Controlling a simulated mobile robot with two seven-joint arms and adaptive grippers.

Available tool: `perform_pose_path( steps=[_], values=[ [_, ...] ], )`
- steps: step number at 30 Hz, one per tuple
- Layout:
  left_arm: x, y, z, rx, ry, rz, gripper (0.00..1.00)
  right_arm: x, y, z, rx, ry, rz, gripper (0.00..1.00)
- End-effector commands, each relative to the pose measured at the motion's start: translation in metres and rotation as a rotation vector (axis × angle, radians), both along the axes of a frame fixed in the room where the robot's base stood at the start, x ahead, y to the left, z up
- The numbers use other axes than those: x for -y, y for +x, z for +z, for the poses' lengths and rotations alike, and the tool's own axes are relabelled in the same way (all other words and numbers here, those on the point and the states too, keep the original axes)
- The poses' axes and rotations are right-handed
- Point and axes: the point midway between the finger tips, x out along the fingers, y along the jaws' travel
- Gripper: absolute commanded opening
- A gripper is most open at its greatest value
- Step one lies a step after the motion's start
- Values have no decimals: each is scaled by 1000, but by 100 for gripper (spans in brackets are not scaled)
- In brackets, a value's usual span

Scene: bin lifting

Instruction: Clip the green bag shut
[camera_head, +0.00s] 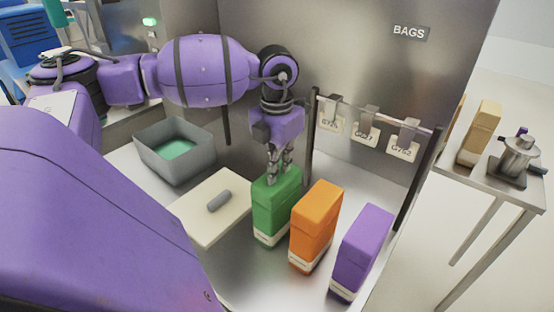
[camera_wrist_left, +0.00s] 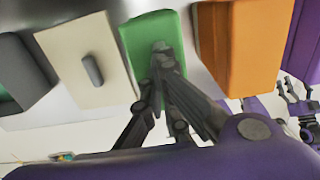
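The green bag (camera_head: 277,212) stands upright on the steel worktop, left of the orange bag. My left gripper (camera_head: 280,174) points down at its top, with the fingertips at or just above the top edge. In the left wrist view the fingers (camera_wrist_left: 161,55) overlap the green bag (camera_wrist_left: 145,28) and look close together. I cannot tell whether they hold anything, and no clip is clearly visible there. My right gripper (camera_wrist_left: 297,98) shows at the right of the left wrist view, its fingers apart and empty, away from the green bag.
The orange bag (camera_head: 316,228) and purple bag (camera_head: 362,250) stand to the right. A pale board (camera_head: 201,228) with a grey cylinder (camera_head: 219,201) lies left, before a grey bin (camera_head: 172,168). A rail (camera_head: 384,118) with hanging tags runs behind. A side table (camera_head: 490,187) is far right.

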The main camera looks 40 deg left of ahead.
Motion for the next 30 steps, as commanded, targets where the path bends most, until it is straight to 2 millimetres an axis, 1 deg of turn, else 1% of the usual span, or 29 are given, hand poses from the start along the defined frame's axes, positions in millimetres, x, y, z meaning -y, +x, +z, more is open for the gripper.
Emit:
perform_pose_path(
  steps=[5,8,30],
  values=[
    [0,-1,-2,-5,-1,0,0,0,0,0,0,0,0,73],
    [0,-1,2,-4,0,0,0,0,1,1,2,1,-1,73],
    [0,0,48,0,0,0,0,-2,14,17,32,6,-7,73]
  ],
)
